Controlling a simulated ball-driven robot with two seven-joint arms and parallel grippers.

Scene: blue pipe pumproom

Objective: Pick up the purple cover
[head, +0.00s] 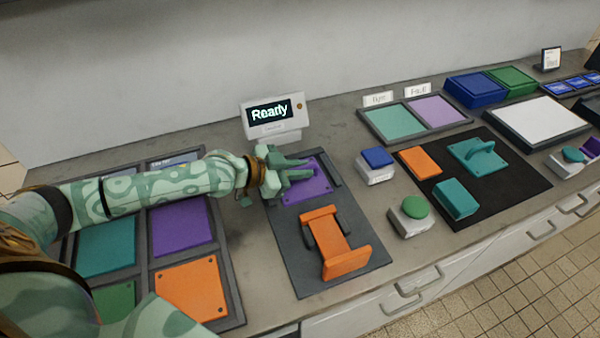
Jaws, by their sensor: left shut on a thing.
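A flat purple cover (312,188) lies at the far end of a dark grey mat (288,255) on the counter, below a small display that reads "Ready". My left gripper (303,170) reaches in from the left and is shut on the purple cover at its upper left part. The fingers hide part of the cover, and I cannot tell whether it is clear of the mat. An orange bracket-shaped piece (333,240) stands nearer on the same mat. My right gripper is not in view.
A framed panel at the left holds teal (105,246), purple (180,226) and orange (190,288) plates, partly behind my arm. The "Ready" display (272,116) stands behind the mat. Blue (377,157) and green (414,207) buttons stand at right, beside a black mat (500,200) with several pieces.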

